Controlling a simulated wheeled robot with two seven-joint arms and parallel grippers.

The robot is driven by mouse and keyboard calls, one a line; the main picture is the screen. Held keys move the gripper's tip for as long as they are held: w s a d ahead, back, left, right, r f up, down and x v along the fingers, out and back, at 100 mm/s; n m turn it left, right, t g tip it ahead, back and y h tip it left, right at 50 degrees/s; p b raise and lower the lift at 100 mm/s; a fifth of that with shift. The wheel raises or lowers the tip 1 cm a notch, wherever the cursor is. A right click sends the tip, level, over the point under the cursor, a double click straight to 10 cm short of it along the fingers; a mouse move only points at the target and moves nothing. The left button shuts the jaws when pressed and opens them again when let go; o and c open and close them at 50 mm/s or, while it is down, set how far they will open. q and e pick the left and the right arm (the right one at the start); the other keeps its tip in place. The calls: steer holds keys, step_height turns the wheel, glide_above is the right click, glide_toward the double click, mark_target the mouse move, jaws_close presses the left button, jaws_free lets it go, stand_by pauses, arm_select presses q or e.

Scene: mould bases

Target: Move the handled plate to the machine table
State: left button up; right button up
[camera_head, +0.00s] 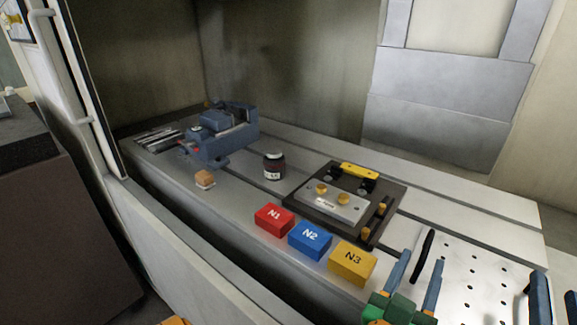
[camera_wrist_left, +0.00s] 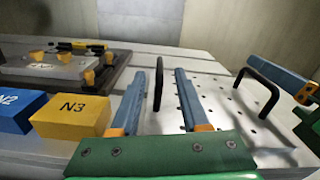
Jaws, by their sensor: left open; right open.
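The handled plate (camera_head: 480,272) is a pale plate with rows of small holes, lying at the right front of the machine table (camera_head: 245,192). It has a black handle on each side. The left handle (camera_wrist_left: 158,84) stands upright and appears between the spread fingers of my open left gripper (camera_head: 421,259); I cannot tell if they touch it. The right handle (camera_wrist_left: 263,88) is beside my right gripper (camera_wrist_left: 283,77), which is open and partly cut off at the right edge of the head view.
Red N1 (camera_head: 274,219), blue N2 (camera_head: 310,240) and yellow N3 (camera_head: 352,263) blocks line the front edge. Behind them is a dark base with a metal block (camera_head: 332,206). A jar (camera_head: 274,166), a wooden piece (camera_head: 205,179) and a blue vise (camera_head: 217,135) stand further left.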

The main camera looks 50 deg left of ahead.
step_height(320, 180, up, 8)
steer(key=shift+r, duration=0.1)
stand_by(0.4)
